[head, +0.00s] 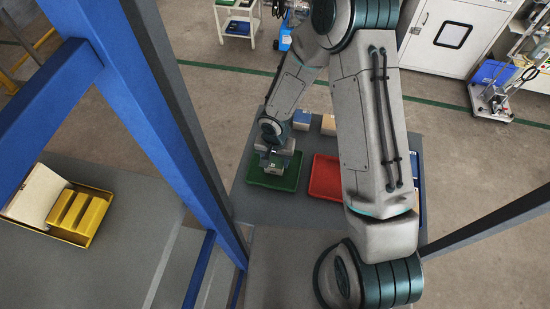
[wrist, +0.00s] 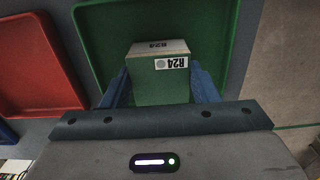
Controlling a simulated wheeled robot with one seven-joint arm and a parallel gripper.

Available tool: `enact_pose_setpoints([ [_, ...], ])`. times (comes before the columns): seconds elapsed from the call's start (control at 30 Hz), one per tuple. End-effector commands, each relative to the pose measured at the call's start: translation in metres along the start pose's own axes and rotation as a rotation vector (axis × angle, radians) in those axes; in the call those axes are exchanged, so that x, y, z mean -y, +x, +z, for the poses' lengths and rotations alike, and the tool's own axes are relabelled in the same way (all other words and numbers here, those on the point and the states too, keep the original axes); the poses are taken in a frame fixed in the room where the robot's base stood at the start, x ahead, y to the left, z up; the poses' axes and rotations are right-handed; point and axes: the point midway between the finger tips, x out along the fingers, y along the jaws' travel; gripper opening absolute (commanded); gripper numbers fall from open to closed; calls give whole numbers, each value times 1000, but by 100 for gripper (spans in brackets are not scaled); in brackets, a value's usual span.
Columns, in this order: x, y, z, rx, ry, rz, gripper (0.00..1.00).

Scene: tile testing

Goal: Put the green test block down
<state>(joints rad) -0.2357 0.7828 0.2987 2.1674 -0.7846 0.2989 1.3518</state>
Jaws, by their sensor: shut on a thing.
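The green test block (wrist: 160,85) has a pale top and a label reading R24. In the wrist view it sits between the two blue fingers of my gripper (wrist: 160,92), which is shut on it. The block is over the green tray (wrist: 97,40); I cannot tell whether it touches the tray floor. In the head view my gripper (head: 274,164) is above the green tray (head: 262,180) at the left of the grey table, and the block is mostly hidden under it.
A red tray (head: 325,178) lies right of the green one, partly behind my arm. A blue block (head: 301,120) and a tan block (head: 328,124) stand at the table's far side. A blue frame post (head: 150,110) rises at left. A yellow box (head: 72,212) sits on another surface.

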Motion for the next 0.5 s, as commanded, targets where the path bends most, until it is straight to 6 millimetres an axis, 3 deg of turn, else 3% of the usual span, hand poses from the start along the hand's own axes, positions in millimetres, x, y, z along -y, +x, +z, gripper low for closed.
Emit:
enact_pose_setpoints([
  [0.27, 0, 3, 0, -1, 0, -1, 34],
  [0.3, 0, 3, 0, -1, 0, 0, 60],
  [0.37, 0, 2, 0, 0, 0, 0, 76],
  [0.5, 0, 2, 0, 0, 0, 0, 76],
])
